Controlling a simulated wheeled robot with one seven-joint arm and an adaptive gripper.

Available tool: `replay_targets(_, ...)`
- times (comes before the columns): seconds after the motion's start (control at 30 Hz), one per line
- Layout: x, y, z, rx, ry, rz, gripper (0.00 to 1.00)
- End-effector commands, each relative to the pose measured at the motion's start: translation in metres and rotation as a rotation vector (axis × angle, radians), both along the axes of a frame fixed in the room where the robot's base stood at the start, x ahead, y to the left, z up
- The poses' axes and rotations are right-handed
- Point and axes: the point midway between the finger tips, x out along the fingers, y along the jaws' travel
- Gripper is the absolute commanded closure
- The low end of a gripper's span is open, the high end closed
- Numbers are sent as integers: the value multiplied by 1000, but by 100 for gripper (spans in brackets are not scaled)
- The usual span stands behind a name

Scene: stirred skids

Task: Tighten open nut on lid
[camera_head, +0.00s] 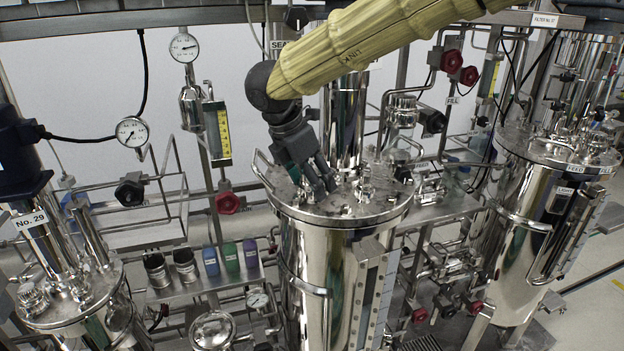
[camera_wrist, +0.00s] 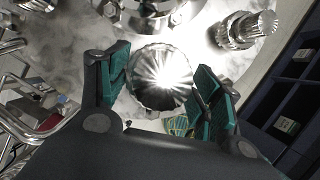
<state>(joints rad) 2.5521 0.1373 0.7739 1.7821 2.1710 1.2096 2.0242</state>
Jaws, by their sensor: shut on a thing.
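A round, ribbed shiny metal nut (camera_wrist: 160,78) sits on the lid of the middle steel vessel, seen from above in the wrist view. My gripper (camera_wrist: 164,82) has its teal-padded fingers on either side of the nut, shut on it. In the head view my gripper (camera_head: 325,187) reaches down at a slant onto the back left of the lid (camera_head: 350,212), and its fingers hide the nut. The nut's thread and its seating on the lid cannot be seen.
Other fittings stand close by on the lid, including a ribbed metal one (camera_wrist: 246,30). A vessel marked No. 29 (camera_head: 75,290) stands left, another vessel (camera_head: 530,240) right. Pipes and red valve knobs (camera_head: 228,203) crowd behind. Small bottles (camera_head: 231,258) stand on a shelf.

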Motion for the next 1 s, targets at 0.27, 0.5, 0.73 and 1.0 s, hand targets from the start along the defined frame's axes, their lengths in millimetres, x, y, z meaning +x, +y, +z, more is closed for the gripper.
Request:
replay_targets(0.27, 0, 0, 0, 1, -1, 0, 14)
replay_targets(0.5, 0, 0, 1, 1, -1, 0, 14)
replay_targets(0.73, -4, 7, 20, 2, -2, 0, 14)
replay_targets(1.0, -31, 41, 28, 0, -1, 4, 14)
